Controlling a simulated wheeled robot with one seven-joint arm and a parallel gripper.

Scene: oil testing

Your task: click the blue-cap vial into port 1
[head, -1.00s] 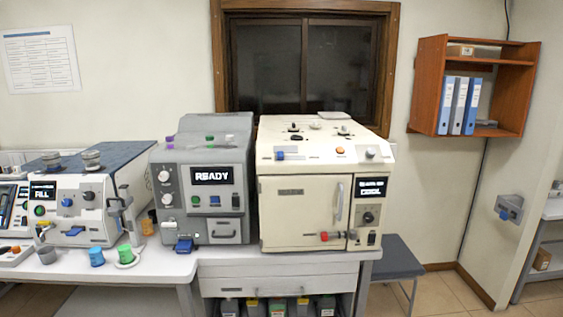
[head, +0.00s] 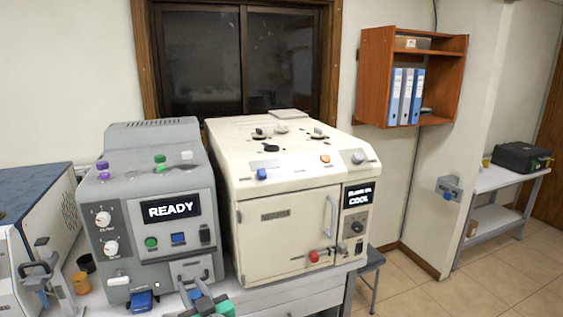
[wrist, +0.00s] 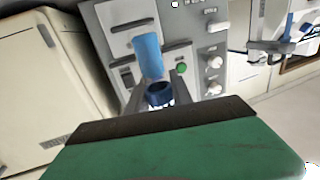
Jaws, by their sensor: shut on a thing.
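My gripper (head: 196,293) is low in front of the grey machine in the head view. In the wrist view its dark fingertips (wrist: 158,97) are shut on the blue-cap vial. The vial shows there as a dark blue ring-like part (wrist: 160,94) between the fingers and a lighter blue cylinder (wrist: 148,56) beyond. In the head view only a small bit of blue shows between the fingers. I cannot tell which place is port 1.
A cream oven (head: 285,228) reading COOL stands close on the right of the grey machine. A white and blue machine (head: 45,225) stands on the left. An orange cup (head: 81,283) and a blue pad (head: 142,300) are near the grey machine's foot.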

